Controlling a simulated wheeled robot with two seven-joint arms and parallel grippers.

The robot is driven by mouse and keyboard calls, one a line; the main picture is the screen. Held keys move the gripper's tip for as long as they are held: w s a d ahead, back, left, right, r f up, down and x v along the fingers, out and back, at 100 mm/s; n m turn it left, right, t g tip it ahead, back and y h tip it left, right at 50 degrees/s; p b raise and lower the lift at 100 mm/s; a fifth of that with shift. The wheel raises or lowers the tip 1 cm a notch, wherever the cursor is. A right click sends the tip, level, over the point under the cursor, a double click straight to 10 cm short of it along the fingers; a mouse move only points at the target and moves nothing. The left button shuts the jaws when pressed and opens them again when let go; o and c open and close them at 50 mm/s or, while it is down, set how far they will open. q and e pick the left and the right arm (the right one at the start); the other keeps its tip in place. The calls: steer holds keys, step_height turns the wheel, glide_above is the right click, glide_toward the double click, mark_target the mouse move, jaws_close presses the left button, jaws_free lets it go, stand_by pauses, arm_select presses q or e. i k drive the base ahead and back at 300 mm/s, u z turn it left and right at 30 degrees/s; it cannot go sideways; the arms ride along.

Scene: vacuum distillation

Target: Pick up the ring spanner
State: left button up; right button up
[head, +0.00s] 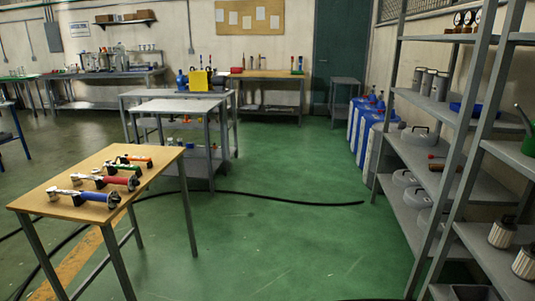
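Neither of my grippers is in view.
Grey metal shelves (437,172) with canisters and filters stand on the right. Blue and white containers (366,128) stand behind them. A grey workbench (172,106) stands beyond the table. A black hose (290,201) crosses the green floor (255,245), which is otherwise open in the middle.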

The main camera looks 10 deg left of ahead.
mark_target(129, 158)
steer(key=u, duration=0.1)
steer(key=i, duration=2.05)
steer(key=u, duration=1.85)
steer(key=i, duration=1)
steer(key=u, duration=0.9)
